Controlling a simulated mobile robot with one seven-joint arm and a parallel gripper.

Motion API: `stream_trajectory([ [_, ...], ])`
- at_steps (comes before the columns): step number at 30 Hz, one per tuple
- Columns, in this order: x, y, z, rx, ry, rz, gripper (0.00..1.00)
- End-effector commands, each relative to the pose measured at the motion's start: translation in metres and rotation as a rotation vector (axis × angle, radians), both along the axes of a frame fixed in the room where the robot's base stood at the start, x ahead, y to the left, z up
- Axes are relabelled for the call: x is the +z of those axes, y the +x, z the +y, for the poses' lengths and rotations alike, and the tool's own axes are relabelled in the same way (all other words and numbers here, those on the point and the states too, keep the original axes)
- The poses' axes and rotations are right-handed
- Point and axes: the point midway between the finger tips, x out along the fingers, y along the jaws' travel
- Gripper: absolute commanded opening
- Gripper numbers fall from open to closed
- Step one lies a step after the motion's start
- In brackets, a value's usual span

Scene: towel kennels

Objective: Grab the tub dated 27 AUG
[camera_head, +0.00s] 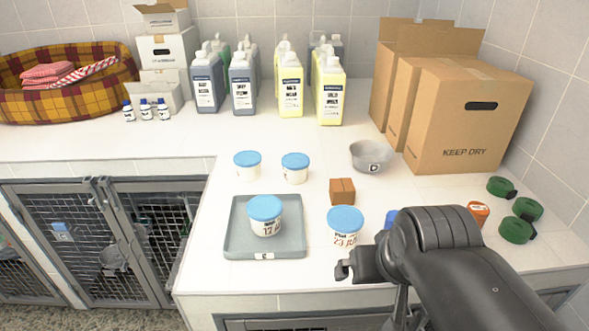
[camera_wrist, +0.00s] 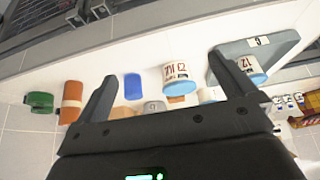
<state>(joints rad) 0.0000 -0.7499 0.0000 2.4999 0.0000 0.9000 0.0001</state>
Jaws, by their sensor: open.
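Several white tubs with blue lids stand on the white counter. One tub (camera_head: 345,226) at front centre has a date that seems to start with 23, its month unclear; it also shows inverted in the wrist view (camera_wrist: 176,72). Another tub (camera_head: 265,216), whose date seems to start with 12, stands on the grey tray (camera_head: 235,240). Two tubs farther back, left (camera_head: 247,165) and right (camera_head: 295,168), show no readable date. I cannot read 27 AUG on any tub. My gripper (camera_wrist: 165,67) is open and empty, near the counter's front edge, beside the front-centre tub.
A brown block (camera_head: 342,191) and metal bowl (camera_head: 371,157) stand behind the front tub. A blue item (camera_head: 390,217) is partly hidden by my arm. An orange can (camera_head: 478,212) and green rolls (camera_head: 517,230) are right. Cartons (camera_head: 465,120) and bottles (camera_head: 290,90) line the back.

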Motion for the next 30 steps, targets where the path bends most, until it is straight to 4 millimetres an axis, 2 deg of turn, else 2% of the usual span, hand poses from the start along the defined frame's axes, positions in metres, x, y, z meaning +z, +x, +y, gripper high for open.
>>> stream_trajectory([
  [5, 0.010, 0.013, 0.002, -0.014, 0.008, 0.012, 1.00],
  [8, 0.024, 0.034, 0.004, -0.042, 0.020, 0.032, 1.00],
  [12, 0.046, 0.076, 0.010, -0.098, 0.040, 0.065, 1.00],
  [19, 0.070, 0.148, 0.024, -0.196, 0.063, 0.114, 1.00],
  [24, 0.077, 0.204, 0.039, -0.272, 0.073, 0.145, 1.00],
  [30, 0.074, 0.269, 0.062, -0.366, 0.077, 0.177, 1.00],
])
